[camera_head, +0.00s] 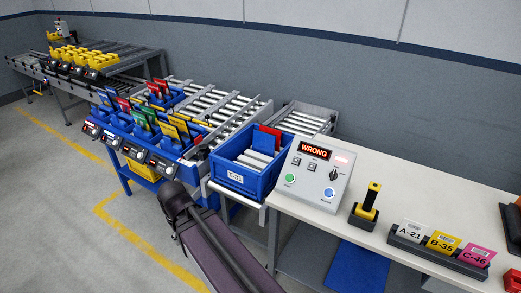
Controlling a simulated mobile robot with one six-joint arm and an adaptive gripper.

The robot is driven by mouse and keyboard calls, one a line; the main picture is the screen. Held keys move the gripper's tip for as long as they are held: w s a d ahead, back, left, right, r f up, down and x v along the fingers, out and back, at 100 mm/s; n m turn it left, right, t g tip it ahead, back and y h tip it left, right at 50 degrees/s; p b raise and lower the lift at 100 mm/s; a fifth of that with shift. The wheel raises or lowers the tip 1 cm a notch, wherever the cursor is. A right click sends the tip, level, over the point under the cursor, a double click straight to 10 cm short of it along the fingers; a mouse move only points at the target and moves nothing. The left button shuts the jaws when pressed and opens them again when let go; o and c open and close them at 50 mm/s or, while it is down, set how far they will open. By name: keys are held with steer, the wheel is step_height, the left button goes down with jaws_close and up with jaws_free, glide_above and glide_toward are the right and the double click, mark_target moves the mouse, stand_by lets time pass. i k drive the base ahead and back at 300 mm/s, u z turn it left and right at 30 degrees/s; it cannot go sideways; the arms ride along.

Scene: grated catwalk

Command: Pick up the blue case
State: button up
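I cannot tell which blue thing is the case. My dark arm rises from the bottom centre, in front of the rack and left of the blue bin. My gripper's fingers do not show.
The control box (317,172) reads WRONG. A yellow-black handheld device (367,206) and a tag holder (437,251) stand on the workbench (385,170). Roller conveyors (232,110) lie behind. A blue panel (357,268) is below the bench. Floor at left is clear.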

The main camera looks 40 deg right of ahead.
mark_target(263, 142)
steer(key=u, duration=1.3)
steer(key=i, duration=0.85)
steer(key=z, duration=4.75)
steer(key=i, duration=0.1)
steer(key=u, duration=2.55)
